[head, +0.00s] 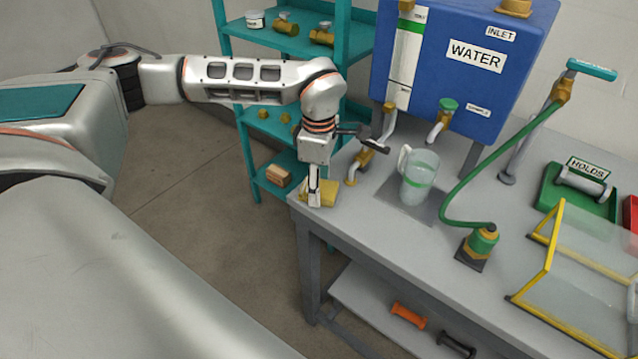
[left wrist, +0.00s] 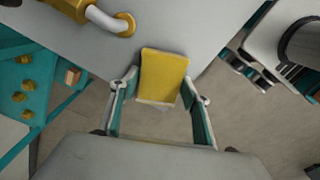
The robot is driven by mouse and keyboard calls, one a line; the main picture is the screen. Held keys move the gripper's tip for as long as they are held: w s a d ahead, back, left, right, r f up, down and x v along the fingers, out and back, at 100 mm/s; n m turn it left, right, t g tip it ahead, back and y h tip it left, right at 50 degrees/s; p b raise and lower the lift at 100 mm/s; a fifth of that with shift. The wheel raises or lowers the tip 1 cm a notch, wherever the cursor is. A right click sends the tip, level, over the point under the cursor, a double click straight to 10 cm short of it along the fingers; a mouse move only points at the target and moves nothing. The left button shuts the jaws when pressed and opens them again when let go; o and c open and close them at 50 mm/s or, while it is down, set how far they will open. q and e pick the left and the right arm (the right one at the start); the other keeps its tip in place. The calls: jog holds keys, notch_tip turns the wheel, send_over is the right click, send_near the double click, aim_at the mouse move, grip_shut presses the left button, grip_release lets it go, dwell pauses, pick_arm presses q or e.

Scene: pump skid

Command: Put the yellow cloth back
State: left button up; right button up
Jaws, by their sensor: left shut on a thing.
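The yellow cloth (head: 329,193) is at the left corner of the grey bench top (head: 430,250). My left gripper (head: 315,200) points down at that corner, with its fingers at the cloth. In the left wrist view the folded cloth (left wrist: 162,76) lies between the two fingers (left wrist: 160,112), at the bench edge. My left gripper is shut on the cloth. Whether the cloth rests on the bench or is just above it, I cannot tell. My right gripper is not in view.
A brass tap (head: 370,155) is close by on the right, then a clear jug (head: 418,178). A blue water tank (head: 462,75) stands behind. A teal shelf (head: 262,48) with brass fittings is at the back left. A green hose (head: 490,170) crosses the bench.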

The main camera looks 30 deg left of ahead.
pick_arm(q)
jog(key=o, duration=1.1)
notch_tip(320, 180, up, 12)
jog(key=shift+r, duration=0.15)
